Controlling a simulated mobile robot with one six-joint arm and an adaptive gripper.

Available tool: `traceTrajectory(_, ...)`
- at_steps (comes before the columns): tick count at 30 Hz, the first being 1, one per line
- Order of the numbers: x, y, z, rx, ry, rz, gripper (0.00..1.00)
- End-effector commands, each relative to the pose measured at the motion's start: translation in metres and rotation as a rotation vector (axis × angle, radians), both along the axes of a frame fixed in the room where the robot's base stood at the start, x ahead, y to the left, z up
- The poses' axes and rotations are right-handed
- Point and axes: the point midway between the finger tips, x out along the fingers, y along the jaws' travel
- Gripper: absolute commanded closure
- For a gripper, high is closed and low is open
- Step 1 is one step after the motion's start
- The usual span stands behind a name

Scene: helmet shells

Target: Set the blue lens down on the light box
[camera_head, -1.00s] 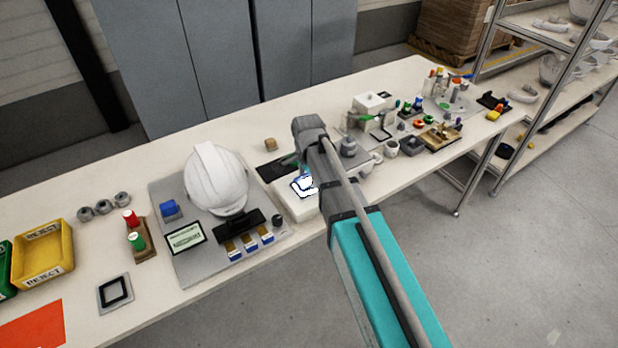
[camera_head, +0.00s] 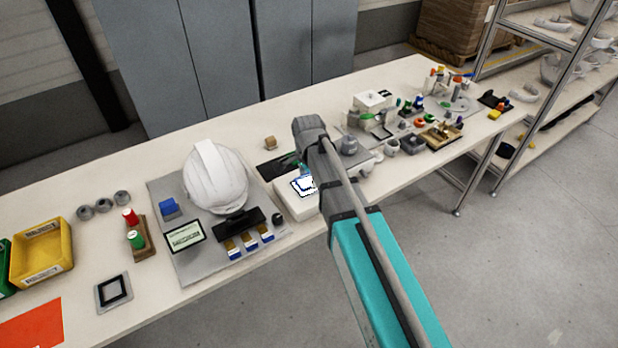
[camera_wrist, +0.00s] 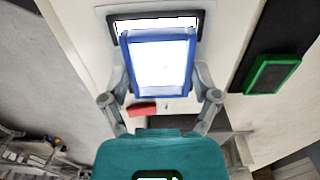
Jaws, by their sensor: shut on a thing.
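The blue lens (camera_wrist: 190,62) is a square blue frame with a clear pane in the wrist view. My gripper (camera_wrist: 161,82) is shut on it, with one finger at each side. The light box (camera_head: 297,205) is white with a glowing panel. In the wrist view, the lens lies over the light box (camera_wrist: 95,42) and covers much of its bright panel. The panel's dark rim shows past the lens's far edge. I cannot tell whether the lens touches the panel. My arm hides most of my gripper in the head view.
A green-framed lens (camera_wrist: 272,74) lies on a dark mat right of the light box in the wrist view. A white helmet (camera_head: 216,178) stands on a grey board left of the box. A small wooden block (camera_head: 270,143) sits behind. Several small parts crowd the table's right side.

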Motion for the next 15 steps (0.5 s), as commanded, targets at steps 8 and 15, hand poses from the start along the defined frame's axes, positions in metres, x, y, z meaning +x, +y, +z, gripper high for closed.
traceTrajectory(8,0.0001,-0.0003,-0.0047,0.0,0.0,0.0,0.69)
traceTrajectory(15,0.0001,-0.0005,-0.0037,0.0,0.0,-0.001,0.0)
